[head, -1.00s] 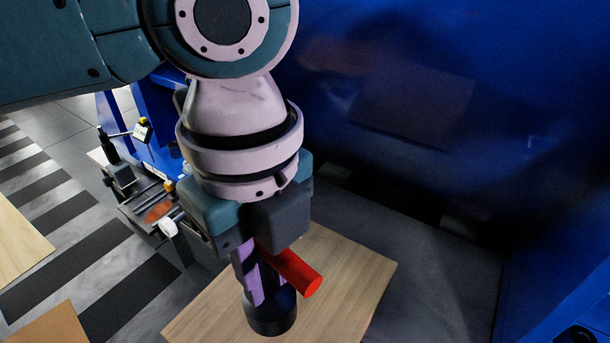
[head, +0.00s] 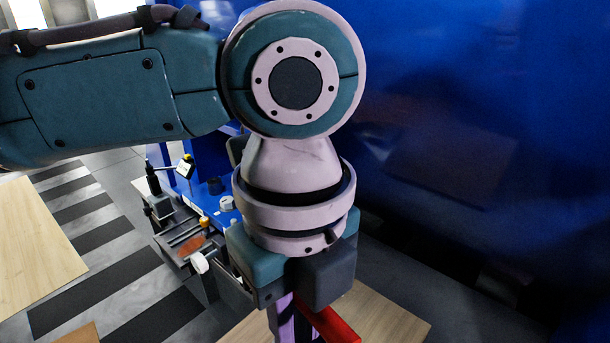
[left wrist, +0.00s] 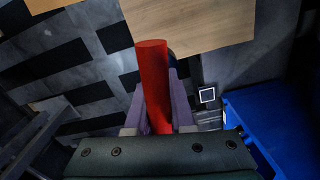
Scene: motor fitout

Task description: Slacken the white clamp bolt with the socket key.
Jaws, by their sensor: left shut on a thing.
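My left gripper (head: 296,328) hangs down at the lower middle of the head view, its purple fingers shut on the socket key. The key's red handle (head: 334,327) sticks out to the right; its lower end is cut off by the frame. In the left wrist view the red handle (left wrist: 154,80) stands between the purple fingers. A small white part (head: 200,263), possibly the clamp bolt, shows on the bench fixture (head: 183,243) left of my gripper. The key is clearly apart from it. My right gripper is not in view.
A wooden board (head: 388,322) lies below my left gripper, and another wooden surface (head: 30,250) is at the left. A blue wall (head: 470,130) fills the right side.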

